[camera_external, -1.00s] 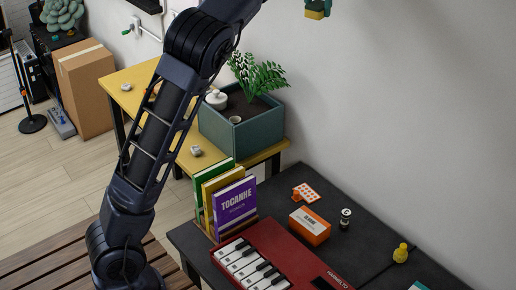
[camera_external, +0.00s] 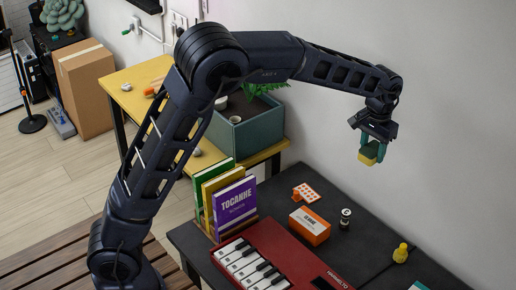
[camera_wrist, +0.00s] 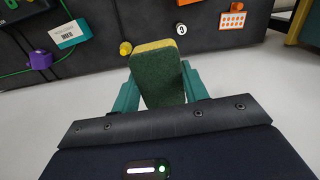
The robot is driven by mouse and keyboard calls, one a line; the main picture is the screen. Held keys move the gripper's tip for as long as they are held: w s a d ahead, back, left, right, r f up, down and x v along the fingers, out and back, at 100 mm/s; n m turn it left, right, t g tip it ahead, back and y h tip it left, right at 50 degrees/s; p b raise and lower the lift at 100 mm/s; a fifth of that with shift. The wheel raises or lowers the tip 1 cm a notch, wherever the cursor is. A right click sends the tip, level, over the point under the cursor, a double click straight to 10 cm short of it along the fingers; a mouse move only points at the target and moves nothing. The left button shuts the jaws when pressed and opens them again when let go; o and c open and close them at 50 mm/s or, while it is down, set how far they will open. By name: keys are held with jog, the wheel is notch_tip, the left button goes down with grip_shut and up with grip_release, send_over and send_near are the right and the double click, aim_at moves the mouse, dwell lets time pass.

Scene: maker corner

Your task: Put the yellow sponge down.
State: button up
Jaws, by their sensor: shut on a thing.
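The yellow sponge (camera_external: 369,154) has a dark green face and hangs in my gripper (camera_external: 371,150), in the air above the dark table (camera_external: 280,200). In the wrist view the sponge (camera_wrist: 157,78) stands between the two teal fingers of my gripper (camera_wrist: 158,90), with its green face toward the camera and a yellow edge at its far end. The fingers are shut on its sides. Nothing touches the sponge from below.
Bare tabletop lies between the orange box and the yellow bottle.

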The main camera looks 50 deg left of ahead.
send_over(353, 267)
notch_tip(353, 267, down, 15)
jog(key=shift+m, duration=0.3)
notch_tip(353, 267, down, 16)
jog(key=shift+a+r, duration=0.1)
jog(key=shift+r, duration=0.1)
jog(key=shift+f, duration=2.35)
jog(key=shift+f, duration=0.15)
jog(key=o, duration=1)
jog(key=shift+c, duration=0.2)
